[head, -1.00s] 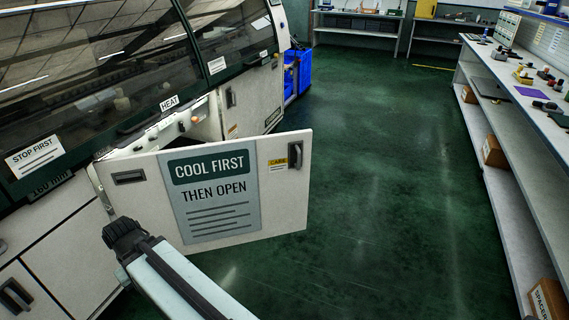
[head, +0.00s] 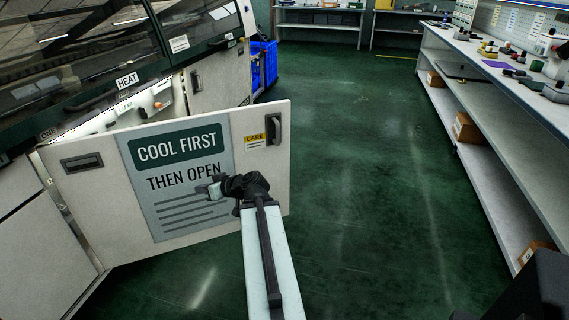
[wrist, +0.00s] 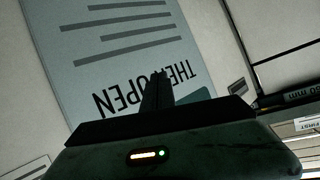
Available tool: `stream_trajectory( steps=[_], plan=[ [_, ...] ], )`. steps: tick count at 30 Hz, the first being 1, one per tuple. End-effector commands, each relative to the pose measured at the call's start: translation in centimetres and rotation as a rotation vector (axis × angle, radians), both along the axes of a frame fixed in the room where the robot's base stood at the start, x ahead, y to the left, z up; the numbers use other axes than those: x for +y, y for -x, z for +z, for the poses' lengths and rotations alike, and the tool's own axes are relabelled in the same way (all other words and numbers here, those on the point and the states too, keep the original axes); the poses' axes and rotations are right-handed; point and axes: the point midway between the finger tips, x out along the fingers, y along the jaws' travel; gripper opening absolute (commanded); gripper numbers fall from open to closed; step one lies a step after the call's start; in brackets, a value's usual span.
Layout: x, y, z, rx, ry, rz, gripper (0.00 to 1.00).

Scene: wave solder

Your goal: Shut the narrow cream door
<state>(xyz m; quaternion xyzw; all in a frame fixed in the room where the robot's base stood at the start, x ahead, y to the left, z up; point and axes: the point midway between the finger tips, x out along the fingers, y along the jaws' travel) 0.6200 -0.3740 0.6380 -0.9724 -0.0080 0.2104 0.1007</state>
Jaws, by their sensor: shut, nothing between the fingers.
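The narrow cream door (head: 268,178) stands open, swung out from the machine over the green floor. It carries a grey panel reading "COOL FIRST THEN OPEN", a dark handle near its right free edge and a yellow "CARE" label. Its left edge is at the machine's side. My gripper (head: 212,188) is shut and empty in front of the door's lower panel. Whether it touches the door I cannot tell. In the wrist view, the door's panel (wrist: 130,45) shows upside down and tilted beyond my shut gripper (wrist: 157,85).
The machine (head: 215,80) with its sloped windows fills the left. A blue bin (head: 265,62) stands behind it. A long bench (head: 480,72) with shelves and boxes runs along the right. The green floor between is clear.

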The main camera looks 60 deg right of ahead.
Motion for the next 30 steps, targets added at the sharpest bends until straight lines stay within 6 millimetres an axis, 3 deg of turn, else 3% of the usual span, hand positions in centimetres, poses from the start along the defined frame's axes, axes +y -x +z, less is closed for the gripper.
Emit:
stream_trajectory(
  steps=[1, 3, 6, 9, 12, 15, 20, 23, 30],
  plan=[
    [-5.9, 3.2, -1.2, -0.088, 0.045, -0.104, 0.00],
    [-12.7, 7.8, -0.1, -0.195, 0.124, -0.240, 0.00],
    [-19.8, 14.5, 1.1, -0.291, 0.221, -0.406, 0.00],
    [-23.7, 19.3, 1.9, -0.336, 0.285, -0.516, 0.00],
    [-25.2, 21.5, 2.4, -0.354, 0.314, -0.566, 0.00],
    [-25.6, 21.9, 2.7, -0.357, 0.321, -0.574, 0.00],
    [-25.7, 20.9, 2.7, -0.355, 0.321, -0.579, 0.00],
    [-25.8, 19.6, 2.7, -0.353, 0.323, -0.594, 0.00],
    [-28.6, 15.1, 2.7, -0.353, 0.323, -0.596, 0.00]
  ],
)
